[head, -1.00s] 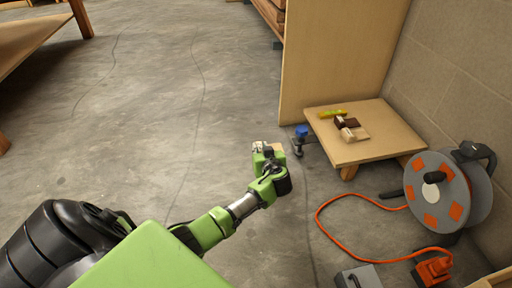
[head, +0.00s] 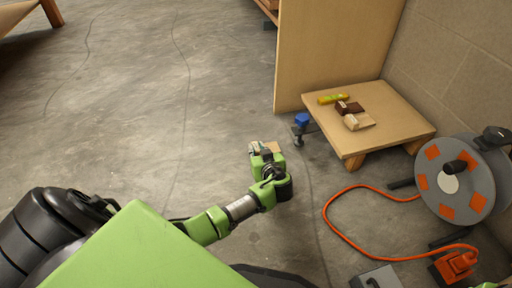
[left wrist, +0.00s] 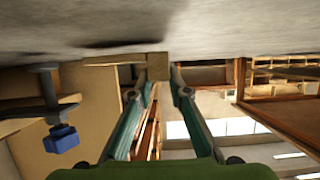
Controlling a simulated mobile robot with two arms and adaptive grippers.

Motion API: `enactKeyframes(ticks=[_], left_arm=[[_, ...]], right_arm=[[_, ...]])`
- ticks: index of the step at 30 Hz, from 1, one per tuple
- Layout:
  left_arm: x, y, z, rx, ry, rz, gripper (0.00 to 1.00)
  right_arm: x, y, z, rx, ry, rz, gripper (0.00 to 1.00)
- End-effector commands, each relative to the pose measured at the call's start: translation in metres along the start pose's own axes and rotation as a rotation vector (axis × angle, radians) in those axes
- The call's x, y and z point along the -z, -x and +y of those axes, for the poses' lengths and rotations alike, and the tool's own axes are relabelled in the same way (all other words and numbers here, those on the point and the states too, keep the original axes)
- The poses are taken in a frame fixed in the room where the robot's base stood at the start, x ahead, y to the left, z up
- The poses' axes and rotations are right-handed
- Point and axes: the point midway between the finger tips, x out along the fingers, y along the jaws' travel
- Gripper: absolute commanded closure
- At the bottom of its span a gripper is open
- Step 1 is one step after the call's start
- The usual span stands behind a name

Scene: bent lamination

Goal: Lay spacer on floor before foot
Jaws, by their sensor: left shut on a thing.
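My left gripper (head: 266,148) is low over the concrete floor, shut on a small tan wooden block, the spacer (left wrist: 157,66). In the left wrist view, which shows the floor at the top, the spacer sits between the fingertips near the floor. I cannot tell if it touches the floor. In the head view the gripper mostly hides it. A clamp with a blue part (head: 302,119) stands to the right of the gripper, beside the low wooden platform (head: 400,127). One foot of the platform (head: 354,163) shows under its front edge. My right gripper is not in view.
On the platform lie a yellow item (head: 333,98), a dark brown block (head: 350,108) and a pale block (head: 358,122). A tall wooden panel (head: 325,50) stands behind. A cable reel (head: 455,180) with an orange cord is at right. The floor left of the gripper is clear.

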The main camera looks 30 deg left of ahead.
Motion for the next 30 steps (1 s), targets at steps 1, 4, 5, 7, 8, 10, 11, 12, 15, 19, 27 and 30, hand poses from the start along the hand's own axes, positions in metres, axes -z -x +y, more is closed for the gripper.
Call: enactKeyframes(ticks=[1, 4, 5, 7, 8, 10, 11, 12, 15, 19, 27, 30], left_arm=[[-0.001, 0.0, 0.0, 0.0, 0.0, 0.0, 1.0], [-0.004, -0.002, 0.0, 0.0, 0.0, -0.001, 1.0], [-0.004, -0.002, 0.0, 0.0, 0.0, -0.001, 1.0], [-0.006, -0.003, 0.0, 0.0, 0.0, 0.0, 1.0], [-0.007, -0.003, 0.0, 0.0, 0.0, 0.0, 1.0], [-0.009, -0.004, 0.0, 0.0, 0.0, 0.0, 1.0], [-0.01, -0.004, 0.0, 0.0, 0.0, 0.0, 1.0], [-0.011, -0.005, 0.0, 0.0, 0.0, 0.0, 1.0], [-0.011, -0.005, 0.0, 0.0, 0.001, 0.0, 1.0], [-0.012, -0.005, -0.001, 0.001, 0.0, -0.001, 0.66], [-0.013, -0.006, -0.001, 0.001, -0.001, -0.002, 0.66], [-0.011, -0.005, -0.002, 0.001, -0.001, -0.001, 0.66]], right_arm=[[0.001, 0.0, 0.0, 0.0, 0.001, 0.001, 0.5], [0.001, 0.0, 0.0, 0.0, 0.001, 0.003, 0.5], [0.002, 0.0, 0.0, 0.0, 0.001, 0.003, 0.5], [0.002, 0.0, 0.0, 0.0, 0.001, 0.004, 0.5], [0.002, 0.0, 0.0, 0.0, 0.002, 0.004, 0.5], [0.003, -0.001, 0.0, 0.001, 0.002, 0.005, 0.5], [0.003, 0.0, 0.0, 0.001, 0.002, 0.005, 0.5], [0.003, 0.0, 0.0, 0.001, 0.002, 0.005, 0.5], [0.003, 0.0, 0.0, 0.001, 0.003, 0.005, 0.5], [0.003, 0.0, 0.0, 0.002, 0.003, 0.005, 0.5], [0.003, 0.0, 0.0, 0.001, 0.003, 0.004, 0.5], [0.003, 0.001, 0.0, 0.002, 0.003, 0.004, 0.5]])
